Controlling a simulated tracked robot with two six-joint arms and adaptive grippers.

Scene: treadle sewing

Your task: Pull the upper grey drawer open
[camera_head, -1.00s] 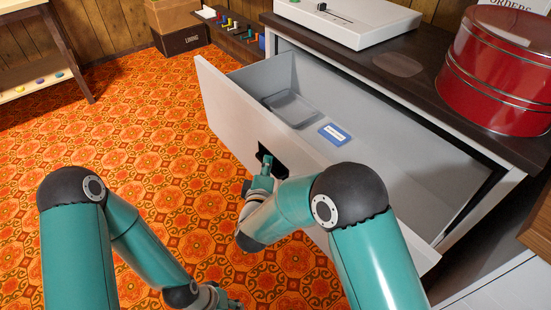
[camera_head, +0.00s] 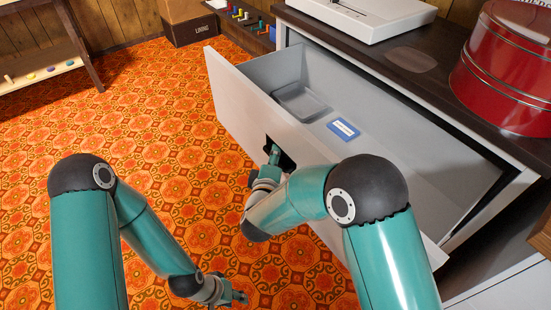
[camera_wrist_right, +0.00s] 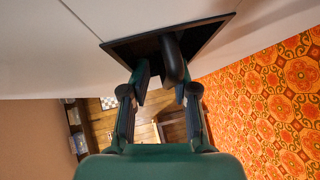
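The upper grey drawer (camera_head: 235,92) stands far out of the cabinet, its inside in plain view. Its front has a dark recess (camera_head: 268,140) with a dark handle, which shows in the right wrist view (camera_wrist_right: 172,58). My right gripper (camera_head: 274,155) is at this recess. In the right wrist view its fingers (camera_wrist_right: 163,88) lie on both sides of the handle and look shut on it; contact at the left finger is hard to make out. My left gripper (camera_head: 238,296) hangs low over the carpet, away from the drawer; its fingers are too small to read.
In the drawer lie a clear grey tray (camera_head: 300,103) and a blue packet (camera_head: 343,129). A red tin (camera_head: 505,70) and a white machine (camera_head: 365,18) stand on the dark cabinet top (camera_head: 440,85). The orange patterned carpet (camera_head: 120,120) left of the drawer is clear.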

